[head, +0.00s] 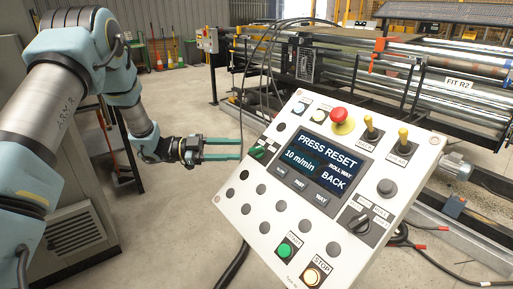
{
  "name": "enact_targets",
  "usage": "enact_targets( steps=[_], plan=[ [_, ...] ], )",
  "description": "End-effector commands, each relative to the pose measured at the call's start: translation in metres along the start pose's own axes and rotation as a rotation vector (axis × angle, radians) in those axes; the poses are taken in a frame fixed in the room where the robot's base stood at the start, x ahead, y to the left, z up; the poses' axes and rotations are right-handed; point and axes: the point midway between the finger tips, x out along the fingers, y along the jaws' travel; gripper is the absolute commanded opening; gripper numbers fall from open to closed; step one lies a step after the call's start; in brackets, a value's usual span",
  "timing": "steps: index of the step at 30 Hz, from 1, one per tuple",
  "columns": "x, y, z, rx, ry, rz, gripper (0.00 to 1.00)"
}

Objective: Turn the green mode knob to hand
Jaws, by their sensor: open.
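The green mode knob (258,152) sits at the left edge of a tilted white control panel (232,212). Its label is too small to read, so I cannot tell which position it points to. My gripper (241,149) is open and empty, with its two teal fingers pointing right toward the knob. The fingertips appear close to the panel's left edge in the picture. I cannot tell from this one view how far they are from the knob in depth.
The panel display (322,161) reads "PRESS RESET", "10 m/min" and "BACK". The panel also carries a red mushroom button (342,116), yellow toggles (403,137), a black selector (359,223), a green button (285,250) and a stop button (313,275). Roller machinery stands behind.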

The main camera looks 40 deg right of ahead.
Motion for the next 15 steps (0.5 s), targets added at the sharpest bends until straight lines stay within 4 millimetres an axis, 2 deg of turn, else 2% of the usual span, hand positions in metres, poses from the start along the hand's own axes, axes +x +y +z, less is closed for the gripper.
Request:
enact_targets(
  steps=[1,6,10,15],
  plan=[
    [0.011,-0.001,-0.003,-0.002,0.001,0.003,0.47],
    [0.043,-0.001,-0.003,-0.001,0.001,0.001,0.47],
    [0.06,-0.001,-0.002,-0.001,-0.002,0.0,0.47],
    [0.072,-0.001,-0.001,0.0,-0.002,-0.001,0.47]
  ],
)
